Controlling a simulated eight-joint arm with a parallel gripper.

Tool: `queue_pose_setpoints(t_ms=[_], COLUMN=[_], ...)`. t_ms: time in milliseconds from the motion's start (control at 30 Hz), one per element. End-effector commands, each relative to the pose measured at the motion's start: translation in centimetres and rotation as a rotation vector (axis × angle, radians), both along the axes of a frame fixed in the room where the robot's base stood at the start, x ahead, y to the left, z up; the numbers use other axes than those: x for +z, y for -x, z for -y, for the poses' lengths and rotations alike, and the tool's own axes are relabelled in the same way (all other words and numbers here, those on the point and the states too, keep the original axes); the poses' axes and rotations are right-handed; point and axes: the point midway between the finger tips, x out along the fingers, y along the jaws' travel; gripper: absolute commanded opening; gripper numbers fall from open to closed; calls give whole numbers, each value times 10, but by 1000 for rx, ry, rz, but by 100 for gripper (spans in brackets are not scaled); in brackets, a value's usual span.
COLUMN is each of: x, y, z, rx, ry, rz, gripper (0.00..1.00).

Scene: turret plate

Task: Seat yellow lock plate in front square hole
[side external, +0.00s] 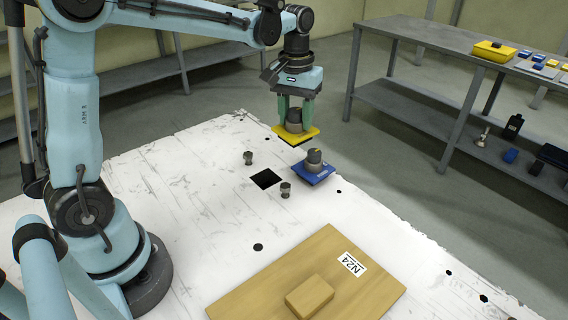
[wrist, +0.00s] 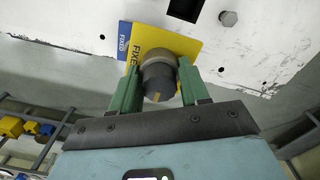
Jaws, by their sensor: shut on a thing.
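The yellow lock plate (side external: 296,136) hangs in the air, roughly level, above the far side of the white table. My gripper (side external: 294,118) is shut on the grey knob of this plate. The wrist view also shows the yellow plate (wrist: 165,45), marked FIXED, with the knob (wrist: 158,78) between the green fingers. An open dark square hole (side external: 265,179) lies in the white table, to the left of and nearer than the held plate. Part of this hole (wrist: 186,8) shows at the top edge of the wrist view. The plate is clear of the hole.
A blue plate (side external: 313,175) with a grey knob sits on the white table, right of the hole. Grey pegs (side external: 248,158) and (side external: 286,189) stand beside the hole. A wooden board (side external: 240,303) with a block (side external: 310,296) lies in front. A grey bench (side external: 430,37) stands behind.

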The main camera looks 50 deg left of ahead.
Motion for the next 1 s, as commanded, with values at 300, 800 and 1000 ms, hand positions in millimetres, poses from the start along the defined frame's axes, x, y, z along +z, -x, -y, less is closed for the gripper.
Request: queue_pose_setpoints(t_ms=[300,800,1000], x=[-16,-52,-70], y=[38,64,64], z=[-15,-30,-30], rx=[10,8,8], ry=[-2,-2,-2], rz=[-1,-1,-1], gripper=[4,4,4])
